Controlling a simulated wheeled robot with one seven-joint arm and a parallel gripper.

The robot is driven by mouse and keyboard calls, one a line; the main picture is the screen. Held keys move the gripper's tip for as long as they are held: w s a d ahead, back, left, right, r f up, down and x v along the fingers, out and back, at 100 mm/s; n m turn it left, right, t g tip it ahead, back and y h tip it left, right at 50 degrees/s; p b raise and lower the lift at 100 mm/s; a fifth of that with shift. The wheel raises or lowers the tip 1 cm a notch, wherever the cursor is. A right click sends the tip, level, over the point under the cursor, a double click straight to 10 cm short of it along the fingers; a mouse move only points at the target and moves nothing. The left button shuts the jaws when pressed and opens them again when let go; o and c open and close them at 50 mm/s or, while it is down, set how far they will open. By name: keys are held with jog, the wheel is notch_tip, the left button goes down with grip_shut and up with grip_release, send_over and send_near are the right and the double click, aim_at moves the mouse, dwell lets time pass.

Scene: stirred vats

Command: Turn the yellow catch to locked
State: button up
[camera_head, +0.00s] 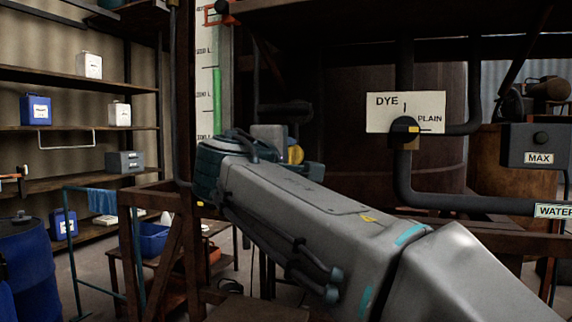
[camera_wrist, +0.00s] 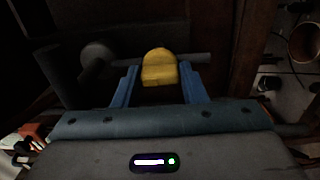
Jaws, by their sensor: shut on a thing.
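The yellow catch (camera_wrist: 159,68) shows in the wrist view as a rounded yellow piece in front of a dark horizontal rod. My gripper (camera_wrist: 160,80) has its two blue fingers on either side of it, shut on it. In the head view a small part of the yellow catch (camera_head: 295,154) shows just past the end of my arm. I see no marking that tells whether the catch stands at locked.
A DYE/PLAIN sign (camera_head: 389,104) with a dark selector knob is at the right, above pipes. A MAX box (camera_head: 539,146) stands further right. A tall gauge with a green column (camera_head: 217,100) is behind my arm. Shelves (camera_head: 75,129) and blue drums are at the left.

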dwell(0.5)
jog(key=o, duration=1)
jog(key=shift+s, duration=0.1)
jog(key=v, duration=1.3)
jog(key=shift+s+p, duration=0.3)
jog(key=shift+a, duration=0.1)
